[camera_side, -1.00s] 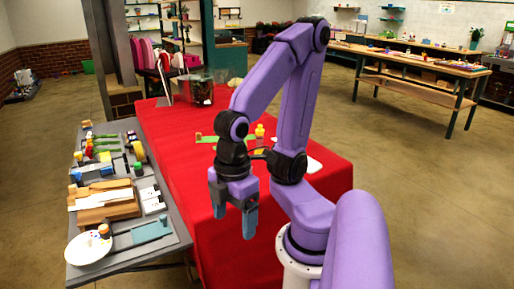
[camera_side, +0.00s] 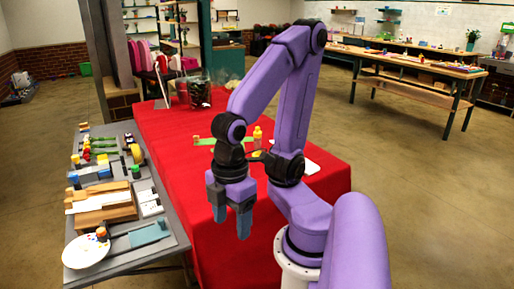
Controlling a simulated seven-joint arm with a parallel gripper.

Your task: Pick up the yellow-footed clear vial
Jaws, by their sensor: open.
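My gripper (camera_side: 231,216) hangs over the near part of the red-covered table, fingers pointing down, apart and with nothing visible between them. I cannot make out a yellow-footed clear vial for certain. A small yellow bottle-like thing (camera_side: 257,134) with a paler top stands upright on the red cloth behind my gripper. A low yellow patch (camera_side: 257,152) shows just in front of it, partly hidden by my arm; I cannot tell what it is. My gripper is apart from both.
The red table (camera_side: 176,158) also bears a green flat piece (camera_side: 206,141), a white flat thing (camera_side: 311,167) and a dark glass container (camera_side: 200,94) at the back. The grey side table (camera_side: 178,222) on the left is crowded with blocks, tools and a white plate (camera_side: 78,254). The red cloth left of my gripper is clear.

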